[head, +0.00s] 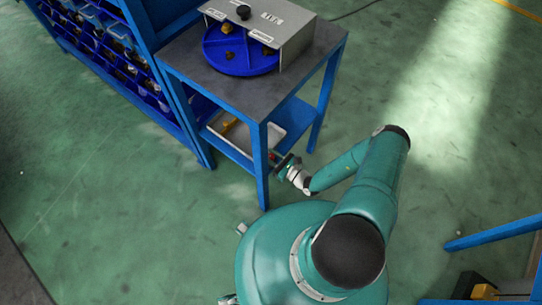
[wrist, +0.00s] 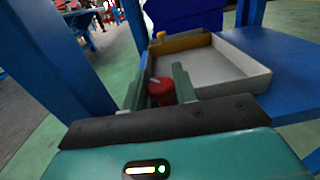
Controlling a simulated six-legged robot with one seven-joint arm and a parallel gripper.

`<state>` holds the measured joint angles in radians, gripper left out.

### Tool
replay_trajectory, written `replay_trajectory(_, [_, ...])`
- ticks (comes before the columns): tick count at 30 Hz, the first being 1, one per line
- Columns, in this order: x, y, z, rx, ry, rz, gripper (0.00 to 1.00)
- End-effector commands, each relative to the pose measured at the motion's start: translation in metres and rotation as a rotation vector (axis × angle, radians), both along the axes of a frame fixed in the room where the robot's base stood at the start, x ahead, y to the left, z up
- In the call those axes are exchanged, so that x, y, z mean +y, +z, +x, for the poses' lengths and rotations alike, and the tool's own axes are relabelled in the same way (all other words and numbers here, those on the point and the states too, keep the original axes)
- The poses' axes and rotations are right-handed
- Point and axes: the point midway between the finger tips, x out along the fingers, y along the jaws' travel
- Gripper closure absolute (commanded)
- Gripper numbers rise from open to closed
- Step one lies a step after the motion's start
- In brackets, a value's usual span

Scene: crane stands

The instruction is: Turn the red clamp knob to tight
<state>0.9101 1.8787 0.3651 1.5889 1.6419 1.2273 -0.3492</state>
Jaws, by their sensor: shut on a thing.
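The red clamp knob (wrist: 160,92) sits between the two fingers of my gripper (wrist: 158,86) in the wrist view. A short light mark shows on top of the knob. My gripper is shut on the knob, with one green finger on each side. In the head view my gripper (head: 281,163) is at the blue table's near right side, below the tabletop. Only a small bit of red shows there, and the knob's mount is hidden.
A blue table (head: 262,165) has a grey top (head: 200,70) carrying a grey box (head: 290,37) and a blue disc (head: 240,62). A white tray (wrist: 250,72) lies on its lower shelf. Blue table legs stand close to my gripper.

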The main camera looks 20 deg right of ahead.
Motion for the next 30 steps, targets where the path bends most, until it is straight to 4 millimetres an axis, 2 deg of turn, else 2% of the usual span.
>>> replay_trajectory(12, [-0.0012,-0.0013,-0.0016,0.003,-0.213,0.001,0.95])
replay_trajectory(28, [-0.0011,-0.0018,-0.0018,0.003,-0.237,-0.002,0.95])
replay_trajectory(29, [-0.0011,-0.0017,-0.0018,0.003,-0.237,-0.002,0.66])
replay_trajectory(30, [-0.0010,-0.0016,-0.0016,0.003,-0.237,-0.002,0.58])
